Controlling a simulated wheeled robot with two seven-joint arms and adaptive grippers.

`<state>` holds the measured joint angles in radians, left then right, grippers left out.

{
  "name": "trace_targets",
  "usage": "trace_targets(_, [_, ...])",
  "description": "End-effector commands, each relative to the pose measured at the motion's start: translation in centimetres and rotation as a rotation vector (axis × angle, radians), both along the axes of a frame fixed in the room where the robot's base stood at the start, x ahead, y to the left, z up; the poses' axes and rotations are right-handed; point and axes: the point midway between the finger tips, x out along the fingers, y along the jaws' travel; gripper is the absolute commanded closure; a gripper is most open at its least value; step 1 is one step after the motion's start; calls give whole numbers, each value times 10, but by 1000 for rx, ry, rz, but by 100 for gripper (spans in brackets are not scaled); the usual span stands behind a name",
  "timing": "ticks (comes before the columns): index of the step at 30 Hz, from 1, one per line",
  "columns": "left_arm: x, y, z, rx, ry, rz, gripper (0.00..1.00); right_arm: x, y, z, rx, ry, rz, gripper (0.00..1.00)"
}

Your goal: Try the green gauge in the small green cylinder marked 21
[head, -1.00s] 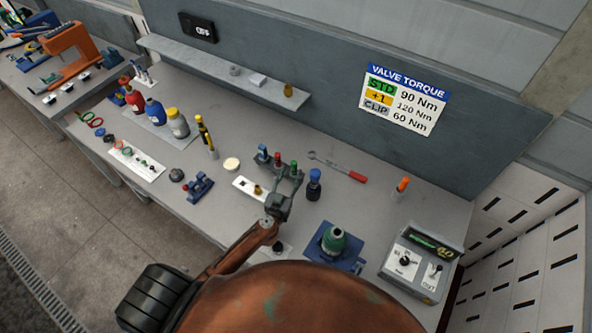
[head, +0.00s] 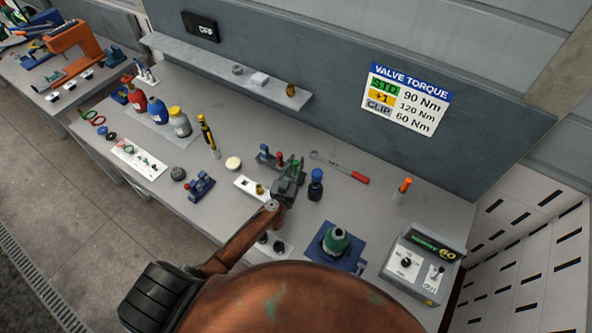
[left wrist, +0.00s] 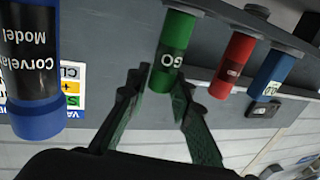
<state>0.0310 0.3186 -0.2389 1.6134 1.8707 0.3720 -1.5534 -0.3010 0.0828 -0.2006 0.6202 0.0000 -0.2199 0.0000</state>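The green gauge (left wrist: 174,50), lettered GO, stands in line with a red gauge (left wrist: 233,62) and a blue gauge (left wrist: 272,78) in the left wrist view. My left gripper (left wrist: 160,88) has its fingertips close against both sides of the green gauge's handle; it looks shut on it. In the head view the left gripper (head: 291,172) covers most of that gauge, at the rack's right end. A small green cylinder (head: 336,240) with a dark top sits upright in a blue fixture (head: 323,256); no number is readable on it. My right gripper is not in view.
A dark, blue-topped tool (head: 316,185) stands close right of the left gripper. A red-handled wrench (head: 340,167) lies behind. A control box (head: 420,264) stands at right. A white plate (head: 249,187) lies left of the gripper. Bottles (head: 179,122) stand farther left.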

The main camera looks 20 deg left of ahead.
Motion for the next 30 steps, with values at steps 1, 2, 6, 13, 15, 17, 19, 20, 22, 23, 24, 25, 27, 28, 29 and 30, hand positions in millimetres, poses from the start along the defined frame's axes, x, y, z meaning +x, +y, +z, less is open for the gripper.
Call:
trace_targets(1, [0, 0, 0, 0, 0, 0, 84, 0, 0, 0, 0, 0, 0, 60])
trace_targets(2, [0, 0, 0, 0, 0, 0, 86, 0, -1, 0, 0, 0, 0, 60])
trace_targets(6, [0, 0, 0, 0, 0, 0, 96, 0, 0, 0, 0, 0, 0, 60])
trace_targets(13, [0, 0, 1, 0, -1, 0, 100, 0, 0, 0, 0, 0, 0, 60])
trace_targets(15, [0, 0, 1, 0, -1, 0, 100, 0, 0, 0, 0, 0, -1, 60])
trace_targets(17, [0, 0, 1, 0, -1, 0, 100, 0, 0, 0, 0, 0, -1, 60])
trace_targets(19, [0, 0, 1, 0, -1, 0, 100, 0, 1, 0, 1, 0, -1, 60])
trace_targets(20, [0, 0, 2, 0, -2, 0, 100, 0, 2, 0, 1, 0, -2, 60])
trace_targets(22, [0, 0, 4, 0, -2, 0, 100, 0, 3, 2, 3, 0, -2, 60])
trace_targets(23, [0, 0, 5, 0, -2, 0, 100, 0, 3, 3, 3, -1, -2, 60])
trace_targets(24, [0, 0, 8, 0, -3, 0, 100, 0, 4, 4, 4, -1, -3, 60])
trace_targets(25, [1, 0, 11, 0, -3, 0, 100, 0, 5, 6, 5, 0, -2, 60])
trace_targets(27, [1, 0, 18, 0, -4, 0, 100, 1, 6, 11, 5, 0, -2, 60])
trace_targets(28, [1, 0, 22, 1, -4, 0, 100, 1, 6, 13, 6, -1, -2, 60])
trace_targets(29, [1, 1, 27, 1, -4, 1, 100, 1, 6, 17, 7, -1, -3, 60])
trace_targets(30, [1, 1, 33, 1, -3, 0, 100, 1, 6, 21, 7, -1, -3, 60])
